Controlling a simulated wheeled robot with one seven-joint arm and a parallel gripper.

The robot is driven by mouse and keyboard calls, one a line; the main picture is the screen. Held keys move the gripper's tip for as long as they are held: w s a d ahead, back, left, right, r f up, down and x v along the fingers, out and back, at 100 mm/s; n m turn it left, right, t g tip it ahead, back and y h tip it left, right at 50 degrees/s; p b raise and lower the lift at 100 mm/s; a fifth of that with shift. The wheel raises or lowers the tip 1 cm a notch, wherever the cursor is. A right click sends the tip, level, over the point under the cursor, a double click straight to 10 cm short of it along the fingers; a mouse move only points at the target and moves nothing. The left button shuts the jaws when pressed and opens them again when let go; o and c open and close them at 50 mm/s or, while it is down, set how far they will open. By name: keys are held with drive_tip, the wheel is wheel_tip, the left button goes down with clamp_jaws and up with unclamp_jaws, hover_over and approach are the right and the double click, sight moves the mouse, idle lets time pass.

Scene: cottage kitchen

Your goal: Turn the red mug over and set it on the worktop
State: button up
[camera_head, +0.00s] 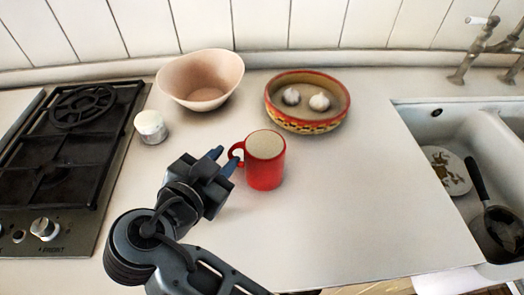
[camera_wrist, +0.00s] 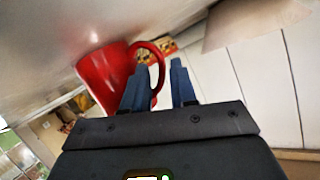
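The red mug (camera_head: 264,175) stands on the worktop (camera_head: 330,200) in the middle of the head view, its handle (camera_head: 233,153) pointing left. A pale round face shows on top; I cannot tell whether it is the inside or the base. My gripper (camera_head: 224,159) is open just left of the mug, its blue fingertips by the handle. In the wrist view the mug (camera_wrist: 103,76) is to the left, and the outer curve of its handle appears between the two separated fingers (camera_wrist: 158,66). I cannot tell whether they touch it.
A pink bowl (camera_head: 200,78) and a patterned bowl (camera_head: 307,122) holding garlic bulbs stand behind the mug. A white-topped jar (camera_head: 150,127) stands beside the black hob (camera_head: 65,150) at left. The sink (camera_head: 425,125) is at right. Worktop right of the mug is clear.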

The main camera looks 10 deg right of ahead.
drive_tip(key=shift+x, duration=1.2)
drive_tip(key=shift+c, duration=0.3)
clamp_jaws()
